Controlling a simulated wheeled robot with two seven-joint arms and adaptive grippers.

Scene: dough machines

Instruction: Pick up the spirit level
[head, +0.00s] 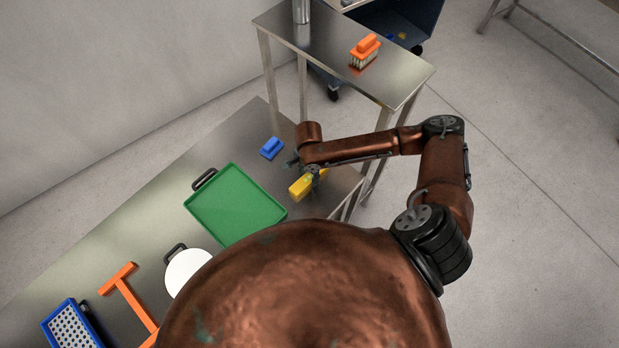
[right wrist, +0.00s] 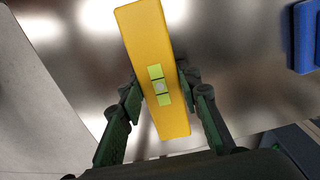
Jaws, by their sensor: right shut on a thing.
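The spirit level is a yellow bar with a pale green vial window. In the head view the spirit level (head: 300,187) shows at the right end of the low steel table, partly hidden by my right gripper (head: 314,170). In the right wrist view the spirit level (right wrist: 152,50) lies between the fingers of my right gripper (right wrist: 162,95), which is shut on it around the vial. I cannot tell whether it touches the table or is raised. My left gripper does not show.
A green tray (head: 235,207), a blue brush (head: 271,148), a white round board (head: 187,270), an orange T-shaped tool (head: 134,299) and a blue grater (head: 70,327) lie on the low steel table (head: 120,215). A higher table (head: 330,40) behind carries an orange brush (head: 365,48).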

